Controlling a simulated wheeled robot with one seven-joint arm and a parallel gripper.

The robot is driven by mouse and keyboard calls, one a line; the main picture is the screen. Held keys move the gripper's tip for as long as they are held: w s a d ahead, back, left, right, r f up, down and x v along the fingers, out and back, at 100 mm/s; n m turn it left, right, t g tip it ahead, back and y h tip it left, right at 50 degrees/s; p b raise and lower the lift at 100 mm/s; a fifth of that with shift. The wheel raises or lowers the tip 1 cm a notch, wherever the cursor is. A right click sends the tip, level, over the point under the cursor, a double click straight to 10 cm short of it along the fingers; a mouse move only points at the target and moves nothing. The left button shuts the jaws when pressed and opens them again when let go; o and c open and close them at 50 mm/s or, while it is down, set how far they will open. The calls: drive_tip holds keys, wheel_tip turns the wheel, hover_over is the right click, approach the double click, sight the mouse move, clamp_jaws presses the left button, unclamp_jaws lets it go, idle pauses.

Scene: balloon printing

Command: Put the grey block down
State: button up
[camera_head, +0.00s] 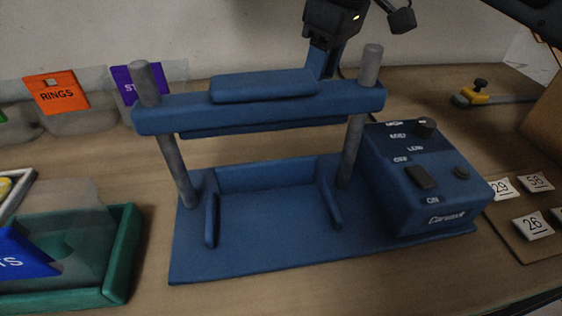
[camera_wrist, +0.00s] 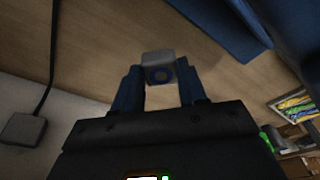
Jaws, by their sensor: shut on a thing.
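In the head view my gripper (camera_head: 325,65) points down behind the right part of the blue press (camera_head: 265,235). The press's crossbar hides its fingertips and the block there. The wrist view shows the wooden tabletop beyond the block. I cannot tell whether the block touches the table.
The press has two grey posts and a control box (camera_head: 425,185) on its right. Labelled bins (camera_head: 80,120) stand at the back left. A green tray (camera_head: 122,255) is at the front left. Number tags (camera_head: 533,225) lie at the right. Bare table (camera_head: 430,90) shows behind the control box.

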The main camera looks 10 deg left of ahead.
wheel_tip(320, 180, down, 3)
drive_tip(key=shift+b, duration=0.65)
wheel_tip(320, 180, down, 9)
drive_tip(key=shift+f, duration=0.2)
drive_tip(key=o, duration=0.9)
drive_tip(key=shift+f, duration=0.1)
